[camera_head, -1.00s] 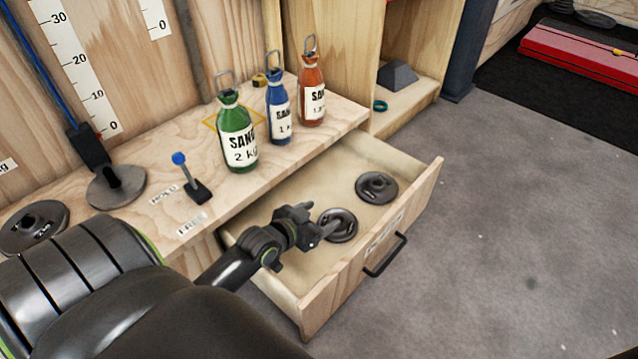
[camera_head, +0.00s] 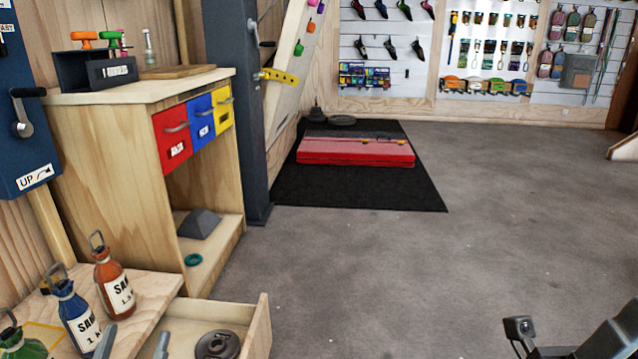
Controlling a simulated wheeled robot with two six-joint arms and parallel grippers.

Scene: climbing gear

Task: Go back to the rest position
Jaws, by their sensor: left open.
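My left gripper (camera_head: 134,343) shows at the bottom left of the head view, only its two grey fingers, spread apart with nothing between them. It is in front of the bench edge, left of the open drawer (camera_head: 262,325). A dark round weight plate (camera_head: 217,345) lies in the drawer. A dark part of my right arm (camera_head: 520,328) shows at the bottom right. Its fingers cannot be made out.
Green (camera_head: 22,347), blue (camera_head: 76,315) and orange (camera_head: 114,284) sand bottles stand on the bench close to the left gripper. A wooden cabinet (camera_head: 110,165) with coloured drawers stands behind. A red pad (camera_head: 355,152) lies on a black mat. The grey floor is clear.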

